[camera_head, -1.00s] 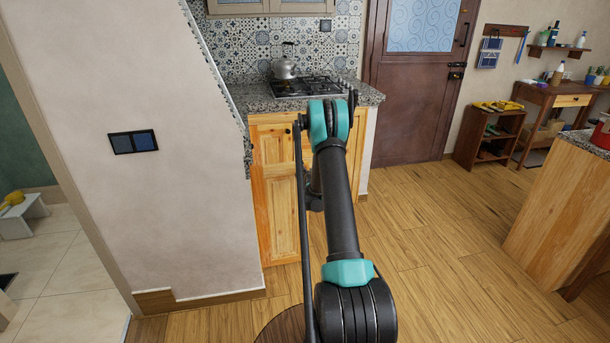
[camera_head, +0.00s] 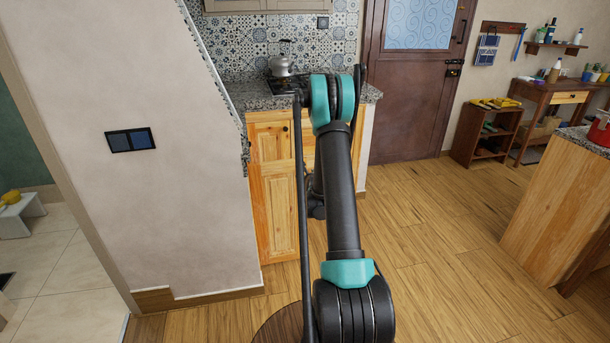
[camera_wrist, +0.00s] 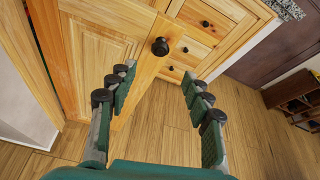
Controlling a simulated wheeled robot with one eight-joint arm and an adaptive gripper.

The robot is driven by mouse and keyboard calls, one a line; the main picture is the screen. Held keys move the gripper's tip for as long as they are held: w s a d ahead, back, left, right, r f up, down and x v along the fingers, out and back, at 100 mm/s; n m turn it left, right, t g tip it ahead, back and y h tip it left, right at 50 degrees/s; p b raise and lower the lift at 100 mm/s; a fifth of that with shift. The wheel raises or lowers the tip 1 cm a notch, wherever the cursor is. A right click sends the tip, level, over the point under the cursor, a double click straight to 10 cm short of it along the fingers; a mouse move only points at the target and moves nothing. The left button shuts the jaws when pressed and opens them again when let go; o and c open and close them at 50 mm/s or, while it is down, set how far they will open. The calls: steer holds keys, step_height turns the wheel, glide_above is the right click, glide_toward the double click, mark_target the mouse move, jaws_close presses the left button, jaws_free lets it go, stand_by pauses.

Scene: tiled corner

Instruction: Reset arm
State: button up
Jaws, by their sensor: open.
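My gripper (camera_wrist: 160,85) shows in the wrist view with its two fingers spread apart and nothing between them. It points toward a wooden cabinet (camera_wrist: 100,55) with a dark round knob (camera_wrist: 160,46), which appears just beyond the fingertips. I cannot tell the exact gap to the cabinet. In the head view my arm reaches forward toward the same wooden cabinet (camera_head: 274,200), and the gripper itself is hidden behind the arm.
A kettle (camera_head: 281,66) stands on the stove on the granite counter (camera_head: 262,96). A wooden counter unit (camera_head: 560,205) stands at right, and a low shelf (camera_head: 484,130) is by the door (camera_head: 415,110). Wooden floor between is clear.

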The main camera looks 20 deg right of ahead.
steer(key=shift+s+r, duration=0.1)
steer(key=shift+s, duration=0.2)
steer(key=s+a+r+n+g+y, duration=0.1)
steer(key=s+a+r+n+g, duration=0.1)
steer(key=s+a+r+n, duration=0.35)
steer(key=s+a+r+n+g, duration=0.1)
steer(key=s+a+r+n, duration=0.1)
steer(key=s+n, duration=0.55)
steer(key=s+a+r+n+g+y, duration=0.1)
steer(key=s+a+r+n+g, duration=0.15)
steer(key=s+a+n, duration=0.35)
steer(key=s+a+f+n+g, duration=0.2)
steer(key=s+n, duration=1.3)
steer(key=s, duration=1.3)
steer(key=shift+a+n+g, duration=0.15)
steer(key=shift+n+g, duration=0.25)
steer(key=shift+g, duration=0.45)
